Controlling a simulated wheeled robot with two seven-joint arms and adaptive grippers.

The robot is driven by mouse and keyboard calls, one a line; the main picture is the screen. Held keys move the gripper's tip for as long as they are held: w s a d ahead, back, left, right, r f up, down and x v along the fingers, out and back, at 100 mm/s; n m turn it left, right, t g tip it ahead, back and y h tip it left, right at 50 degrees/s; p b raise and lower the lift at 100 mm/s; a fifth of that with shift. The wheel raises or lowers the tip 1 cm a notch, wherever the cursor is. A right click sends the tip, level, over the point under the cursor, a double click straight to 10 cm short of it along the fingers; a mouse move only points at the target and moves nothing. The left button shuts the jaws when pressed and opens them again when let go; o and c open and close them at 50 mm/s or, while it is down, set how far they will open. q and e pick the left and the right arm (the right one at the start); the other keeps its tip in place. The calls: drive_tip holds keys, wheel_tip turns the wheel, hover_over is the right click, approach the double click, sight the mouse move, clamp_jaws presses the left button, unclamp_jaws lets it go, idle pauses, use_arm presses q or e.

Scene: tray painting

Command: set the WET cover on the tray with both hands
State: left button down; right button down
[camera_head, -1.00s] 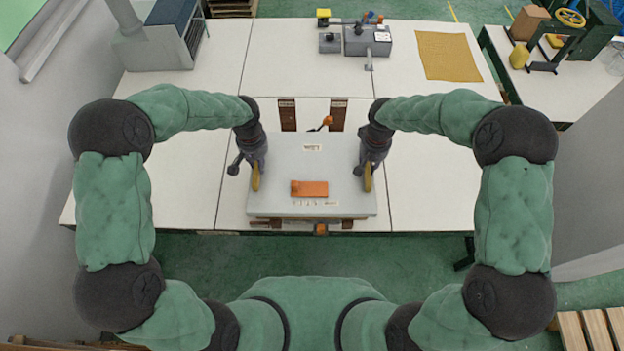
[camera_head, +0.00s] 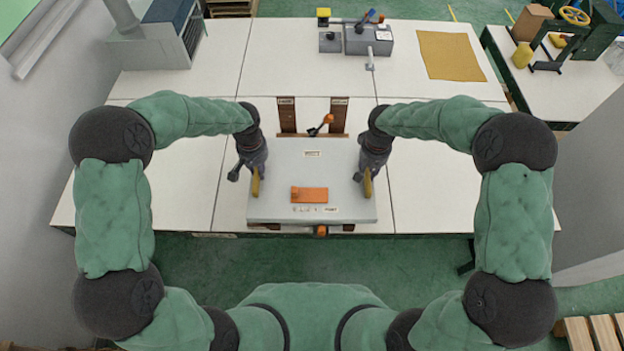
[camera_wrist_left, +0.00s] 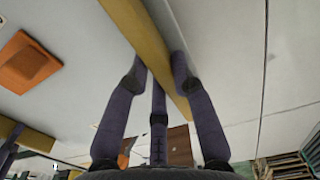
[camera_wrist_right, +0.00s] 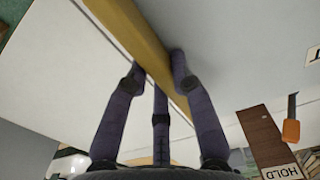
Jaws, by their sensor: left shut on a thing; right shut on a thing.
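The cover (camera_head: 340,178) is a flat grey panel with an orange block (camera_head: 309,194) and small white labels on top; it spans the middle of the table in the head view. Yellow grip bars run along its left and right sides. My left gripper (camera_head: 256,184) is shut on the left yellow bar (camera_wrist_left: 140,35). My right gripper (camera_head: 367,184) is shut on the right yellow bar (camera_wrist_right: 135,35). The cover looks level, low over a brown wooden fixture (camera_head: 338,118). The tray is hidden beneath; I cannot tell whether the cover touches it.
An orange-tipped lever (camera_head: 327,119) stands behind the cover, and an orange knob (camera_head: 321,230) shows at its front edge. A grey device (camera_head: 368,40) and a mustard mat (camera_head: 449,56) lie at the back. The white table (camera_head: 430,185) is clear on both sides.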

use_arm(q)
drive_tip(key=shift+f+b, duration=0.5)
drive_tip(key=shift+f, duration=0.1)
use_arm(e)
drive_tip(key=shift+f, duration=0.6)
use_arm(q)
drive_tip(key=c, duration=1.1)
unclamp_jaws()
use_arm(e)
drive_tip(key=c, duration=1.1)
unclamp_jaws()
use_arm(q)
drive_tip(key=shift+o, duration=0.2)
use_arm(e)
drive_tip(key=shift+o, duration=0.2)
drive_tip(key=shift+r, duration=0.1)
use_arm(q)
wheel_tip(320, 180, up, 12)
use_arm(e)
wheel_tip(320, 180, up, 12)
